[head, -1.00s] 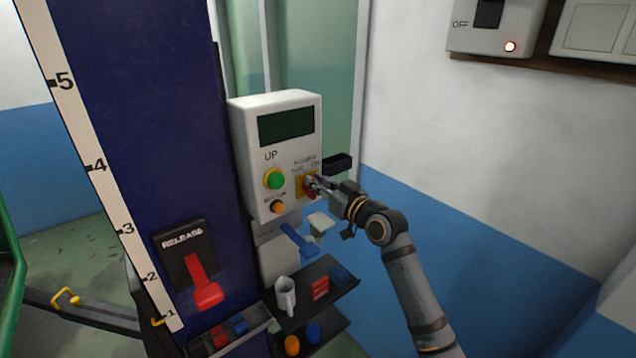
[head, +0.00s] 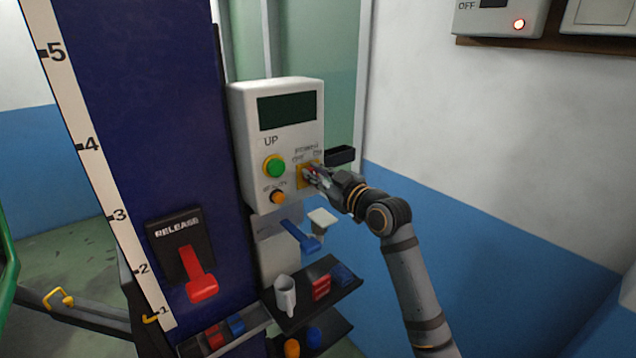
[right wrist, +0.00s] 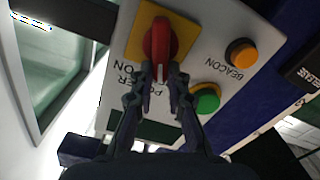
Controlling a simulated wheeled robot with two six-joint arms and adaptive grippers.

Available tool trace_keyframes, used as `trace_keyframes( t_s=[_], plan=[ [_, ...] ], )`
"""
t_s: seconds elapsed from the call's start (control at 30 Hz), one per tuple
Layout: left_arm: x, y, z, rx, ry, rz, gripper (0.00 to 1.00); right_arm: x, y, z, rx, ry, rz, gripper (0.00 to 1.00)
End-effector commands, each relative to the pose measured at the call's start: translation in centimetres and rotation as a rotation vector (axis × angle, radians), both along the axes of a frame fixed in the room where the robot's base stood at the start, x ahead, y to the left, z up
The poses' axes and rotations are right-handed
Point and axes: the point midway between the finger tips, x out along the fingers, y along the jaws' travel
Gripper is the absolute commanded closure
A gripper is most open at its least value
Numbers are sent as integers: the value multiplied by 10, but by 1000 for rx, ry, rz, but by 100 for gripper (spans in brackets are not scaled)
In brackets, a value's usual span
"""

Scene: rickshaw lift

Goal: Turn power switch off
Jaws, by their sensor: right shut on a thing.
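The power switch is a red knob (right wrist: 160,40) on a yellow square plate (right wrist: 136,38), set in a light grey control panel (head: 247,145). In the right wrist view the knob stands upright, with a white mark at its lower end. My right gripper (right wrist: 160,74) is shut on that lower end, one finger at each side. In the head view the right gripper (head: 316,174) covers much of the knob. Part of the ON label shows left of the knob in the wrist view; the OFF label is hidden there. My left gripper is not in view.
A green UP button (head: 274,167) and an orange beacon button (head: 277,197) sit left of the switch. Below are a blue lever (head: 302,238) and a shelf with a grey mug (head: 285,293). A red release lever (head: 198,275) is on the blue column.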

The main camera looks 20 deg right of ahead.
Motion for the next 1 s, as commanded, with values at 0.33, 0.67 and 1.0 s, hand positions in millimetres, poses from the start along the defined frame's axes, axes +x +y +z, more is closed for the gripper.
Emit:
trace_keyframes(
  t_s=[0.33, 0.67, 1.0],
  plan=[
    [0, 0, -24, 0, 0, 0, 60, -2, 5, -4, -207, -78, 0, 100],
    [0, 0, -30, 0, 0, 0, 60, -2, 6, -4, -290, -107, -1, 100],
    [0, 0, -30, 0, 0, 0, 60, -2, 6, -3, -298, -110, -1, 100]
  ],
)
